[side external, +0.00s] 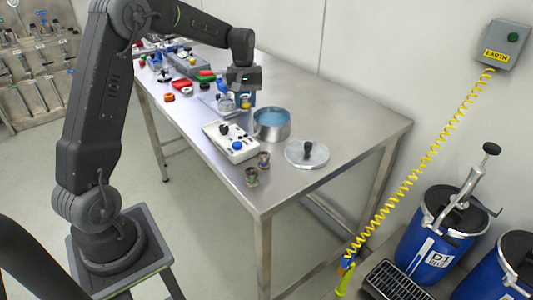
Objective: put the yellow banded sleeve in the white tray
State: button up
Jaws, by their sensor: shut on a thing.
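My gripper (246,99) is over the steel table, pointing down, left of and behind the steel pot. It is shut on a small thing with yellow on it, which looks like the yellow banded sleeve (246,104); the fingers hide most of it. I cannot tell whether its bottom touches anything. A pale, flat tray-like surface (209,101) lies just left of and under the gripper, with small clear and blue items on it. It may be the white tray, but it is partly hidden.
A steel pot of blue liquid (271,124), a white box with knobs (230,143), a lid with a black knob (307,153) and two small banded pieces (251,177) stand nearer the front. Red and green items (182,85) crowd the left. The table's right end (365,130) is clear.

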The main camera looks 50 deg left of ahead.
jog(key=s+d+f+m, duration=0.1)
jog(key=d+m, duration=0.2)
jog(key=d, duration=0.2)
jog(key=s+d+f+m, duration=0.1)
jog(key=s+d+m, duration=0.1)
jog(key=d+m, duration=0.2)
jog(key=s+d+f+m, duration=0.1)
jog(key=d+f+m, duration=0.1)
jog(key=d+m, duration=0.2)
jog(key=shift+s+d, duration=0.15)
jog(key=shift+d, duration=0.8)
jog(key=shift+s+d, duration=0.15)
jog(key=shift+d, duration=0.8)
jog(key=w+a+r+n, duration=0.2)
jog(key=a+n, duration=0.5)
jog(key=a, duration=0.4)
jog(key=w+a+r+n, duration=0.2)
jog(key=a+n, duration=0.5)
jog(key=a, duration=0.4)
jog(key=shift+a+r+n, duration=0.3)
jog(key=shift+a+r, duration=0.05)
jog(key=shift+r, duration=0.35)
jog(key=shift+w, duration=0.15)
jog(key=w+d+f, duration=0.4)
jog(key=w+d, duration=0.1)
jog(key=w+d+f, duration=0.3)
jog(key=shift+w, duration=0.15)
notch_tip(320, 180, down, 2)
jog(key=shift+w+f, duration=0.1)
jog(key=shift+f, duration=0.75)
